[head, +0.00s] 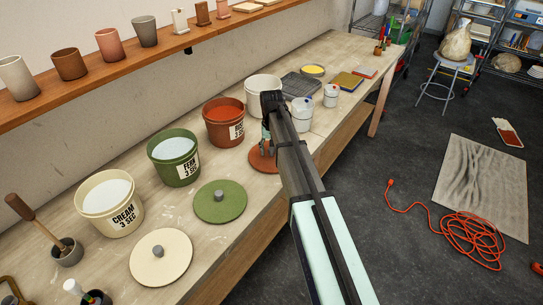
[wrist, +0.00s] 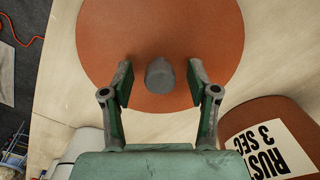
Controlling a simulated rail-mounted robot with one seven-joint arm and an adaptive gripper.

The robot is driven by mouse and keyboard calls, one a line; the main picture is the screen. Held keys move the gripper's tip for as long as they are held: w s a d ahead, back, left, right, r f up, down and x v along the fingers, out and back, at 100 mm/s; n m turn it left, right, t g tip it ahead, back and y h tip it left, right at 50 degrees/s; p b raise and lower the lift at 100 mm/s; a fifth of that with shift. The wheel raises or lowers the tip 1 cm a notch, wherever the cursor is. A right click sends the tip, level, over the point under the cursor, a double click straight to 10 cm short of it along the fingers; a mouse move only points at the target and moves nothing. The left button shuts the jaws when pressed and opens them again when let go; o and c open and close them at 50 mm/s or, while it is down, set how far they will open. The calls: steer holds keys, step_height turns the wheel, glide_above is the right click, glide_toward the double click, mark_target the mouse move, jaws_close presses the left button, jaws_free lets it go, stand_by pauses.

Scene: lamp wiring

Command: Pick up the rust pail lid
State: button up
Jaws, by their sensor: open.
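The rust pail lid (head: 257,159) is a flat reddish-brown disc lying on the bench in front of the rust pail (head: 224,121), partly hidden by my arm in the head view. In the wrist view the lid (wrist: 215,40) fills the upper middle, with its grey knob (wrist: 160,76) in the centre. My gripper (wrist: 160,84) is open above the lid, one finger on each side of the knob, with a gap on both sides. I cannot tell how far the fingertips are above the lid. The rust pail's label (wrist: 268,140) shows at the lower right of the wrist view.
The fern pail (head: 175,157) and green lid (head: 220,201), then the cream pail (head: 110,202) and cream lid (head: 160,256), stand to the left. A white pail (head: 262,92) and small white jars (head: 302,114) are close by my arm. A cup shelf (head: 130,50) runs above.

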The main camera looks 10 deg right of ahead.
jaws_close()
steer(key=shift+r, duration=0.1)
